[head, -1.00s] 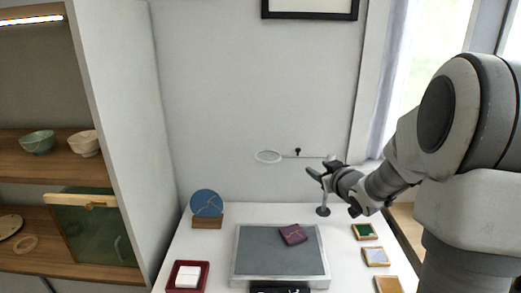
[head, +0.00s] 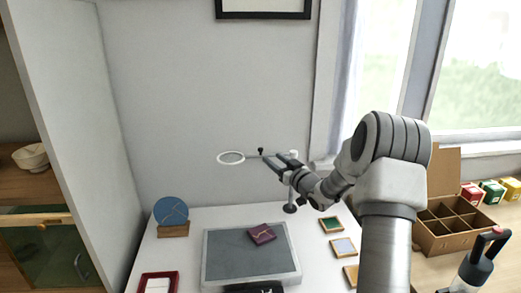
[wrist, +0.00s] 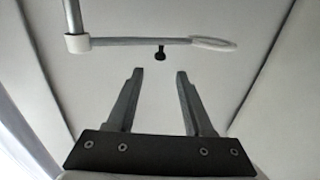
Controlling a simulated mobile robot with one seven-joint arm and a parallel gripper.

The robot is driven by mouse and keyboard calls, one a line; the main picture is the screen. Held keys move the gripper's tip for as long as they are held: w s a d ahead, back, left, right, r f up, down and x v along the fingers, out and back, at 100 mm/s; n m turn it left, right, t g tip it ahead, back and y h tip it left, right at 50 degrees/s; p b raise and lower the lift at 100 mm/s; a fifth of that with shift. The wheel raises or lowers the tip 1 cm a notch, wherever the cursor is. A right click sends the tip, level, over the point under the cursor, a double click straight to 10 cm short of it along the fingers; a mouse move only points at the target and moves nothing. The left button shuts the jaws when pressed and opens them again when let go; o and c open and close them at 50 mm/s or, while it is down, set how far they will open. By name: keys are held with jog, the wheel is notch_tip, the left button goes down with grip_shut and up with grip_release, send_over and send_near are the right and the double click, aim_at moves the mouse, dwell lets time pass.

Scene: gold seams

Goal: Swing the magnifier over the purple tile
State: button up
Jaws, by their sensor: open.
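The magnifier (head: 231,157) is a pale ring on a thin horizontal arm above the back of the table, with a small black knob (head: 261,151) on the arm. In the wrist view the ring (wrist: 213,43), arm and black knob (wrist: 160,53) show ahead of my gripper. The purple tile (head: 262,234) with a gold seam lies on the grey mat (head: 235,262), below and to the right of the ring. My gripper (wrist: 158,75) is open and empty, its fingertips just short of the knob. In the head view my gripper (head: 275,164) hides part of the magnifier's arm and post.
A blue disc (head: 171,211) stands on a wooden block at the left. Small framed tiles (head: 331,225) line the table's right side. A red tray (head: 158,282) is at the front left. A divided cardboard box (head: 445,225) stands at the right.

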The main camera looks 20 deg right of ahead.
aim_at(262, 150)
jog(key=w, duration=0.3)
jog(key=w+a, duration=0.1)
jog(key=w, duration=0.5)
jog(key=shift+w+a, duration=0.1)
jog(key=shift+a, duration=0.3)
grip_shut()
dwell(1.0)
